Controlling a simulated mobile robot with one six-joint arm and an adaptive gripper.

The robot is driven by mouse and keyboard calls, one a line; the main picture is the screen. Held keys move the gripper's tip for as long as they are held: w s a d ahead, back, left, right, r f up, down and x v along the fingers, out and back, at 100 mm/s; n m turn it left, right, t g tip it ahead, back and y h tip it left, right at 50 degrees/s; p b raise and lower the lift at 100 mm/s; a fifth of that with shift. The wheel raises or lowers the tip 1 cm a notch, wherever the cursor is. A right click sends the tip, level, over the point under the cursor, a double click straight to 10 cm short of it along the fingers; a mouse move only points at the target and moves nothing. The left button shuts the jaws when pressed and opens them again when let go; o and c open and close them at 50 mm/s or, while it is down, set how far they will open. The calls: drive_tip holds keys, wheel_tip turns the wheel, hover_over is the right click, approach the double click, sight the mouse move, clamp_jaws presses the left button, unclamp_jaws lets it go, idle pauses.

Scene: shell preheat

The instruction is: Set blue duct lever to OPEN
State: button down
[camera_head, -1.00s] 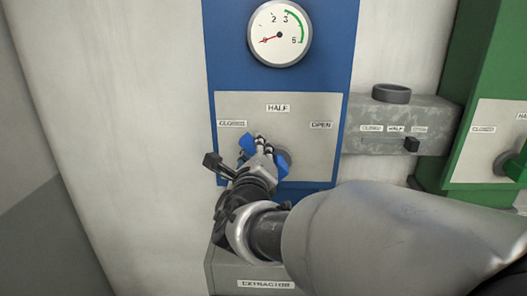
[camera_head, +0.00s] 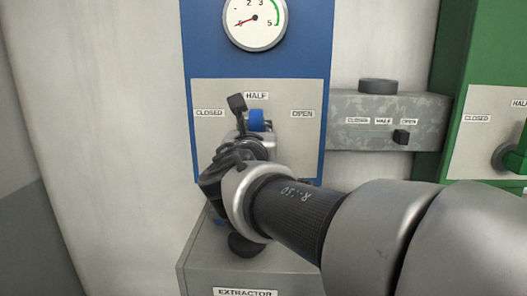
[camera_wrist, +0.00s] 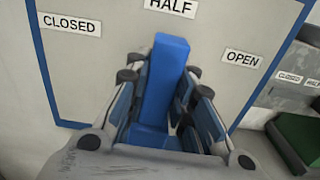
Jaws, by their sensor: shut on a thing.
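The blue duct lever (camera_wrist: 166,80) stands between my gripper's fingers in the wrist view, its tip pointing up at the HALF label (camera_wrist: 170,7). My gripper (camera_wrist: 165,105) is shut on it. The CLOSED label (camera_wrist: 69,24) is to the left and the OPEN label (camera_wrist: 241,58) to the right. In the head view the lever's blue tip (camera_head: 256,120) shows just below HALF, above my gripper (camera_head: 250,135); my wrist hides the pivot. The lever sits on a grey plate (camera_head: 300,150) on a blue panel (camera_head: 195,50).
A round gauge (camera_head: 255,18) is above the plate. The extractor box (camera_head: 220,262) is below my wrist.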

drive_tip(key=d+m+b, duration=0.1)
drive_tip(key=m+b, duration=0.2)
drive_tip(key=d+f+m+b, duration=0.1)
drive_tip(key=d+m+b, duration=0.1)
drive_tip(key=b, duration=0.2)
drive_tip(key=d+f+m+b, duration=0.1)
drive_tip(key=m+b, duration=0.2)
drive_tip(key=shift+s+d+m, duration=0.1)
drive_tip(key=shift+d+m, duration=0.1)
drive_tip(key=shift+m, duration=0.1)
drive_tip(key=c, duration=1.4)
unclamp_jaws()
drive_tip(key=shift+o, duration=0.2)
drive_tip(key=s, duration=1.2)
drive_tip(key=shift+a, duration=0.2)
